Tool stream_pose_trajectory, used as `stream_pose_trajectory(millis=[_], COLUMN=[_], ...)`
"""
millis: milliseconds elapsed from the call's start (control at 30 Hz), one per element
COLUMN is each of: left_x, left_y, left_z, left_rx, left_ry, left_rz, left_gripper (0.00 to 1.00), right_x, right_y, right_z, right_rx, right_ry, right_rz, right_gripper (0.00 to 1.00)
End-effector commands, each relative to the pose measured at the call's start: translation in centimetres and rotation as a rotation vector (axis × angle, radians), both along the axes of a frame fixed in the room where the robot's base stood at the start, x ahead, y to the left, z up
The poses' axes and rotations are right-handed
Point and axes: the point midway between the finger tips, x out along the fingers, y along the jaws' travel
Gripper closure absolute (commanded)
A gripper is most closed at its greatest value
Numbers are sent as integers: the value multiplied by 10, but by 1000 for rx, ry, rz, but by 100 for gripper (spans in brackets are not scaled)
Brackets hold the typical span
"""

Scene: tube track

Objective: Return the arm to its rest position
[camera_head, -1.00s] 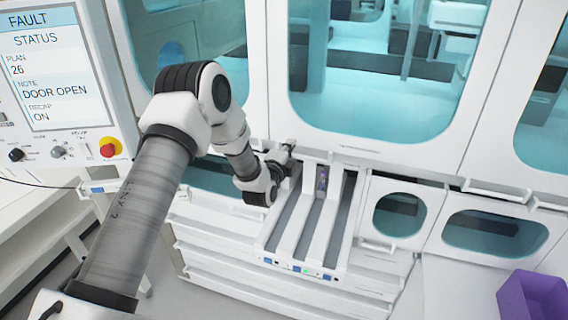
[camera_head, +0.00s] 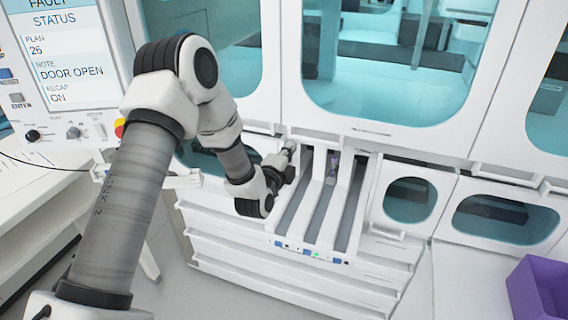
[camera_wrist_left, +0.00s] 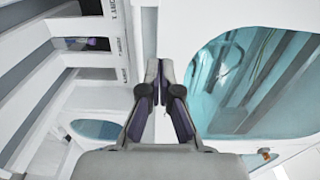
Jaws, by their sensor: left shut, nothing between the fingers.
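My left arm reaches in from the left in the head view. Its left gripper (camera_head: 290,151) is small there, beside the upper left end of the tube track (camera_head: 284,239). In the wrist view the left gripper (camera_wrist_left: 158,70) has its dark fingers together at the tips, with nothing between them. The track has several grey lanes between white rails. A small dark purplish item (camera_head: 331,166) sits at the far end of one lane; a similar item (camera_wrist_left: 97,44) shows at upper left in the wrist view. My right gripper is not in view.
A white cabinet with teal windows (camera_head: 400,85) stands close behind the gripper. A control screen (camera_head: 58,55) reads "DOOR OPEN" at the left. White drawers (camera_head: 290,285) lie below the track. A purple bin (camera_head: 540,290) is at the lower right.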

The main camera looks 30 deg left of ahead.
Motion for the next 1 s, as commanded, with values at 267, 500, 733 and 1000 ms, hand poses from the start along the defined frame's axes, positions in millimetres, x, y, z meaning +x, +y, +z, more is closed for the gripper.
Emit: stream_pose_trajectory(millis=[267,500,733,1000], left_x=[-30,-33,-90,-268], left_y=[-7,-10,-66,-123], left_z=[0,-21,-167,-325], left_rx=[-1,4,13,-578], left_ry=[0,35,369,987], left_rz=[0,-6,-120,97], left_gripper=[100,100,100,100], right_x=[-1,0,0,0], right_y=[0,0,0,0], right_z=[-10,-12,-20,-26], right_rx=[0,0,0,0], right_ry=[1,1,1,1], right_rz=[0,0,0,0], right_gripper=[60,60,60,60])
